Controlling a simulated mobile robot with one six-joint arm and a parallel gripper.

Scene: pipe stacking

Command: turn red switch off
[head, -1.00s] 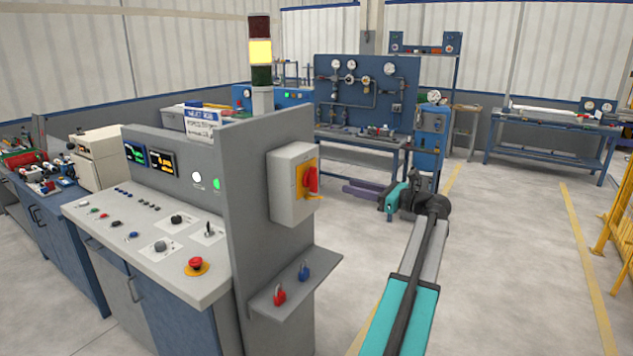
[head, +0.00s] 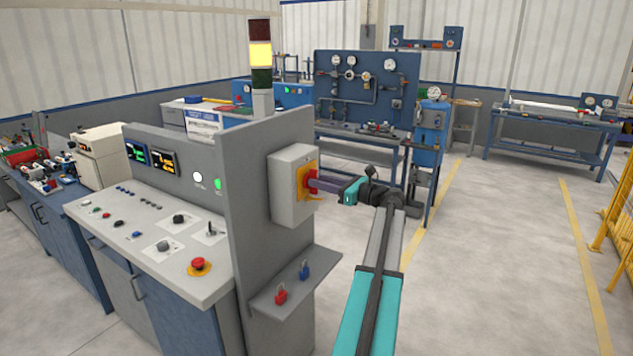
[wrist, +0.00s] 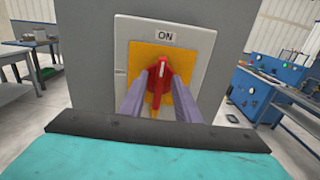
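The red switch (wrist: 160,82) is a rotary handle on a yellow plate on a grey box (wrist: 202,42). Its upper end points up toward the ON label (wrist: 165,36). In the head view, the red switch (head: 309,182) is partly hidden behind my fingers. My gripper (wrist: 160,80) has its two purple fingers apart, one on each side of the handle. Whether they touch it I cannot tell. In the head view, my gripper (head: 318,183) reaches the box from the right.
The grey box is mounted on the side of a control console (head: 240,170). A small shelf (head: 325,262) with red and blue padlocks sits below it. A gauge panel bench (head: 365,90) stands behind.

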